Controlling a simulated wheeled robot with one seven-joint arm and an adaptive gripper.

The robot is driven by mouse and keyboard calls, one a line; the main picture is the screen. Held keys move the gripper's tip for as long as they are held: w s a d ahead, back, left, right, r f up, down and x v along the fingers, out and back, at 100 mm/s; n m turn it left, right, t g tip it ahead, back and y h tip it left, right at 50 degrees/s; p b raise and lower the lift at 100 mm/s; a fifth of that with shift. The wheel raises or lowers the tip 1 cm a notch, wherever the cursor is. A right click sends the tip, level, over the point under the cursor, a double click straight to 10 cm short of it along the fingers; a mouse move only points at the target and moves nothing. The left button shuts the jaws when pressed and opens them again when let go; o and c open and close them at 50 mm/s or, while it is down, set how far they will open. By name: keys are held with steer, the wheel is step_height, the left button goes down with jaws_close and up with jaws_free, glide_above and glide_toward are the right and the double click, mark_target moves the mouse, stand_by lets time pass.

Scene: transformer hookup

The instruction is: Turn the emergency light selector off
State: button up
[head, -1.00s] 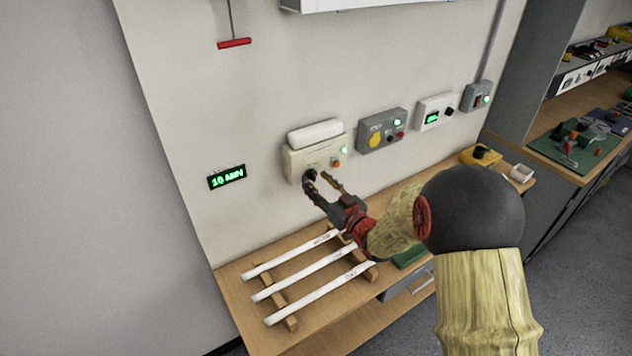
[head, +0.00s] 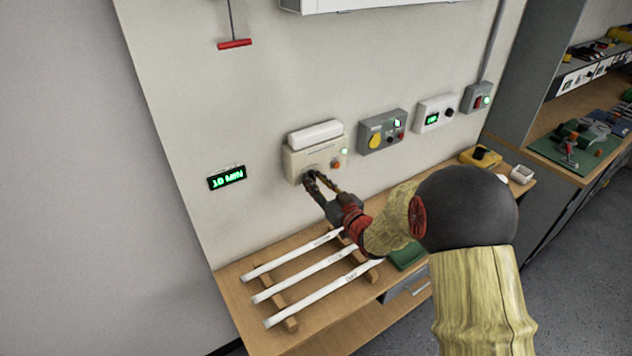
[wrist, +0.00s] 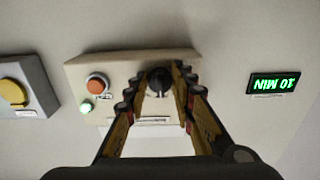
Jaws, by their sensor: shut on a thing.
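The emergency light unit is a cream wall box (head: 300,160) with a white lamp tube (head: 315,133) on top. It also shows upside down in the wrist view (wrist: 120,68). Its black selector knob (wrist: 158,80) is on the front face, beside an orange button (wrist: 97,84) and a lit green light (wrist: 86,108). My gripper (head: 318,178) is at the knob, with one finger on each side of it. In the wrist view my gripper (wrist: 158,84) is shut on the knob. The fingers mostly hide the knob in the head view, and I cannot read its setting.
A green "10 MIN" display (head: 227,178) is on the wall to the left. A grey box with a yellow button (head: 381,130) and other wall boxes are to the right. Below, white labelled rods (head: 305,270) lie on a wooden rack on the bench (head: 235,305).

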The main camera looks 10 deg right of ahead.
jaws_close()
steer(key=shift+f+n+b, duration=0.1)
steer(key=shift+n+b, duration=0.2)
steer(key=shift+b, duration=0.15)
steer(key=n+b, duration=0.7)
steer(key=b, duration=0.2)
steer(key=shift+d+b, duration=0.15)
steer(key=shift+b, duration=0.2)
steer(key=shift+n, duration=0.3)
steer(key=o, duration=0.8)
jaws_free()
steer(key=shift+o, duration=0.2)
